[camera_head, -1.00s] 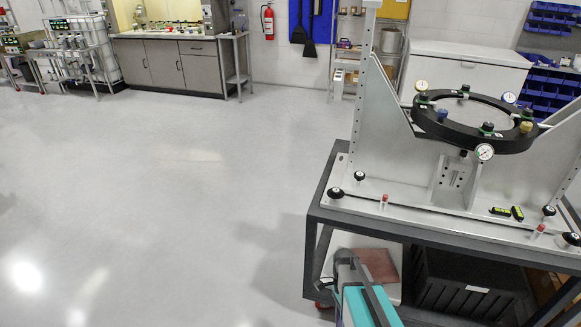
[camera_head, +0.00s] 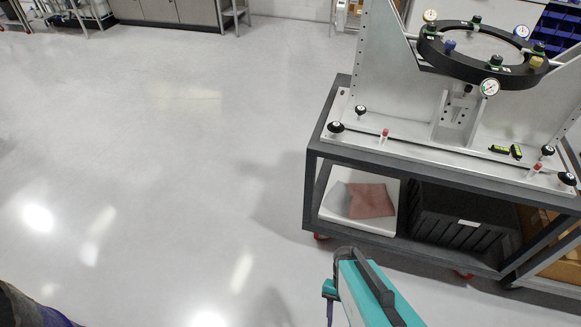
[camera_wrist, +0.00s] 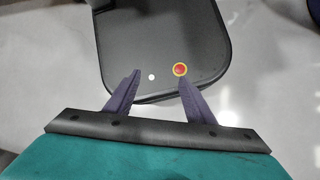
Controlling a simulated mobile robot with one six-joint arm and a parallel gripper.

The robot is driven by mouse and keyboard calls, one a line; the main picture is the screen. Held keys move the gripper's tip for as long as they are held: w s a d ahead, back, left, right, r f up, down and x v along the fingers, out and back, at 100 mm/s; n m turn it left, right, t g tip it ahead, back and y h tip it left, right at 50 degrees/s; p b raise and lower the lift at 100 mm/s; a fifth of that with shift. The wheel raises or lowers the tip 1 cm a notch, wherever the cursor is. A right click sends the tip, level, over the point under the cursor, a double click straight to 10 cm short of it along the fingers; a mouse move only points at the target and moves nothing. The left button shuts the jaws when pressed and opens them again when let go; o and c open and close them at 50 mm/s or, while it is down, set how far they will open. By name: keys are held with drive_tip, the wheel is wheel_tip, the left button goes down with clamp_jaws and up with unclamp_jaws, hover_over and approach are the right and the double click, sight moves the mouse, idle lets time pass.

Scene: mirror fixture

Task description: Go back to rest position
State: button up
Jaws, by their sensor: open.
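My gripper (camera_wrist: 158,86) shows in the wrist view with its two dark purple fingers spread apart and nothing between them. Beyond the fingertips lies the dark top of my own base, with a red button ringed in yellow and a small white dot. In the head view, part of my teal and black arm shows at the bottom, right of centre, over the floor in front of the cart. The fingertips cannot be made out clearly in the head view.
A grey cart (camera_head: 330,190) at the right carries the mirror fixture with its black ring (camera_head: 455,62). Its lower shelf holds a reddish cloth (camera_head: 371,200) and a black crate (camera_head: 460,222). Cabinets (camera_head: 175,11) stand at the back. The floor (camera_head: 150,150) at left and centre is clear.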

drive_tip(key=n, duration=0.1)
drive_tip(key=w+n, duration=0.1)
drive_tip(key=n, duration=0.1)
drive_tip(key=n+t, duration=0.1)
drive_tip(key=n, duration=0.1)
drive_tip(key=shift+w+d+f, duration=0.1)
drive_tip(key=shift+w+f, duration=0.15)
drive_tip(key=shift+f, duration=0.1)
idle(0.7)
